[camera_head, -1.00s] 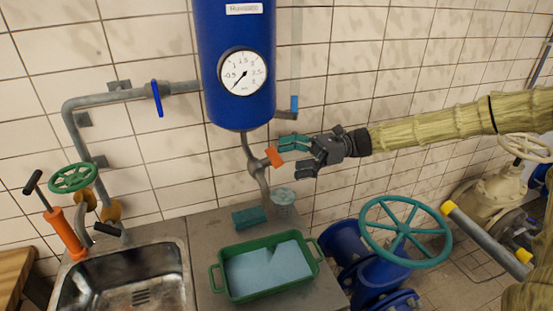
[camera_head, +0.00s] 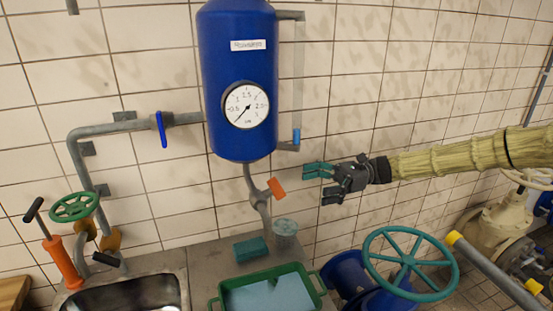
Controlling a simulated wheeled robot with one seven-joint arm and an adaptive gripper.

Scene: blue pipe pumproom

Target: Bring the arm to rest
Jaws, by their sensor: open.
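My gripper (camera_head: 322,182), dark grey with teal fingertips, is at the end of my tan-sleeved arm in the head view. It points left, with its fingers apart and nothing between them. It hangs in front of the tiled wall, to the right of a small valve with an orange handle (camera_head: 276,187). A gap shows between the fingertips and that handle. My arm reaches in from the right edge of the picture.
A blue tank (camera_head: 238,60) with a gauge (camera_head: 246,105) hangs on the wall. Below are a green tray (camera_head: 266,277), a teal sponge (camera_head: 250,249), a grey cup (camera_head: 285,231) and a sink (camera_head: 125,297). A large teal handwheel (camera_head: 410,264) stands below my forearm.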

